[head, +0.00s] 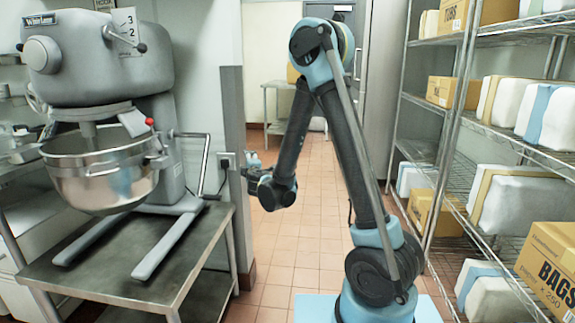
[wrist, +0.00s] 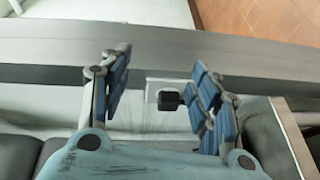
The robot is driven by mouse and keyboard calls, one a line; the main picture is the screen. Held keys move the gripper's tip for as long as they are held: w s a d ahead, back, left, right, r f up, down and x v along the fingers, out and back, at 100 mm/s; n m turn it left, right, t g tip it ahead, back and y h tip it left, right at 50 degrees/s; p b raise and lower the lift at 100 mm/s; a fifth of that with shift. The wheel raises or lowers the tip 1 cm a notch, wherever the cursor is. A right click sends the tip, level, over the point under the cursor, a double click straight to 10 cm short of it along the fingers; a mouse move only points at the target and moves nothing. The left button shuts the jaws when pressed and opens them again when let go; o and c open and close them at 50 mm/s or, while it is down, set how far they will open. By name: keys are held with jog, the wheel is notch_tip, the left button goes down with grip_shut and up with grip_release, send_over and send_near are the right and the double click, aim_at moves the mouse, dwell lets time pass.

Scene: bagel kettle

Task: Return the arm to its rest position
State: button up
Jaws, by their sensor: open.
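My arm stands in the middle of the head view, its upper links raised and its forearm bent down to the left. My gripper (head: 252,160) is partly hidden behind the wrist in the head view, close to the wall corner beside the mixer table. In the wrist view my gripper (wrist: 157,92) is open, with its blue-padded fingers apart. Nothing is held between them. A white wall outlet (wrist: 165,90) with a black plug (wrist: 169,100) shows beyond the gap between the fingers.
A large stand mixer (head: 105,60) with a steel bowl (head: 100,175) stands on a metal table (head: 125,262) at left. Wire shelves (head: 452,130) with boxes and wrapped packs line the right. The tiled floor (head: 310,190) runs clear between them towards a small table (head: 280,86).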

jog(key=d+r+m+g+h, duration=0.1)
jog(key=d+r+m+h, duration=0.2)
jog(key=d, duration=0.7)
jog(key=d+r+m+g+h, duration=0.1)
jog(key=d+m+h, duration=0.25)
jog(key=d, duration=0.55)
jog(key=s+d+f+m+g+h, duration=0.1)
jog(key=s+d+m+g, duration=0.2)
jog(key=d, duration=0.4)
jog(key=s+d+m+g+h, duration=0.1)
jog(key=s+d+m, duration=0.2)
jog(key=s+d, duration=0.4)
jog(key=s+d+f+m+g, duration=0.4)
jog(key=s+d, duration=0.5)
jog(key=s, duration=0.3)
jog(key=s+f+m+g+y, duration=0.1)
jog(key=s+f+g, duration=0.1)
jog(key=s, duration=0.6)
jog(key=s+a+f+m+g+y, duration=0.1)
jog(key=s+f, duration=0.3)
jog(key=s, duration=0.5)
jog(key=shift+s+a+m+g+y, duration=0.15)
jog(key=shift+a+m+g+y, duration=0.1)
jog(key=shift+m+g+y, duration=0.4)
jog(key=c, duration=0.5)
jog(key=shift+a, duration=0.1)
jog(key=shift+c, duration=0.2)
